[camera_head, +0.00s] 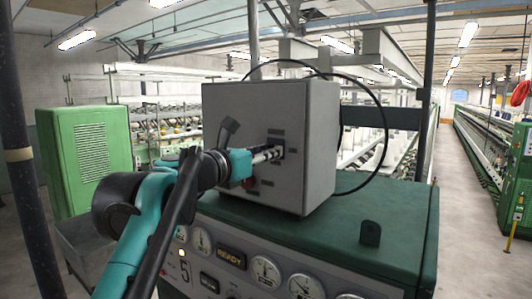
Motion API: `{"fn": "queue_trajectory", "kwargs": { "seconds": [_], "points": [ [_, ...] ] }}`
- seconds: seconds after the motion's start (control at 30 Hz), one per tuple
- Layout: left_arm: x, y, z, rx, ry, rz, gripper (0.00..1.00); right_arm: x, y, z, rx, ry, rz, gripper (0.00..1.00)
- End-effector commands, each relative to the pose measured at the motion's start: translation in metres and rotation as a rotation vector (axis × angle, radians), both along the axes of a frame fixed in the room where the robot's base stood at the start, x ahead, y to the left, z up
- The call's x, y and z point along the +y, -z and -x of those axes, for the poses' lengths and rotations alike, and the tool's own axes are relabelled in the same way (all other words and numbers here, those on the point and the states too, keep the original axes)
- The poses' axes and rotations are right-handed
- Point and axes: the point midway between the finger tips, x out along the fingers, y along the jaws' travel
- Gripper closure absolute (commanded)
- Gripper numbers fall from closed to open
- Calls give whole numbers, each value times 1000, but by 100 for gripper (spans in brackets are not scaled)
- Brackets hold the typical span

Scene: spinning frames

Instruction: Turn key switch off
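A grey control box (320,150) stands on a green-topped machine cabinet. My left arm comes in from the lower left, and its gripper (274,153) reaches across the front of the box. Its fingertips are at a small dark fitting (277,139) on the panel, which looks like the key switch. The fingers and wrist cover much of the fitting, so its turn position cannot be read. Whether the fingers grip a key or only touch it is too small to tell. My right gripper is not in view.
Gauges (266,271) and a READY sign (231,257) line the cabinet front. A black cable (384,120) loops behind the box. A green cabinet (90,155) stands at left; an open aisle (460,220) lies at right.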

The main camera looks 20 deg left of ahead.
Motion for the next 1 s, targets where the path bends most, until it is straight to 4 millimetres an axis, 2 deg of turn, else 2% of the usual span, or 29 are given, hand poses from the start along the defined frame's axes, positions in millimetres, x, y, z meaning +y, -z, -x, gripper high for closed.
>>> {"fn": "queue_trajectory", "kwargs": {
  "seconds": [0.17,0.5,0.7,1.0],
  "points": [
    [4,0,10,0,-2,0,72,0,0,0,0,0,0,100],
    [30,0,77,0,-5,0,72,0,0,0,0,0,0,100],
    [39,0,105,0,-3,0,72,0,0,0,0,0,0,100],
    [41,0,113,0,0,0,72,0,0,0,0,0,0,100]
  ]
}}
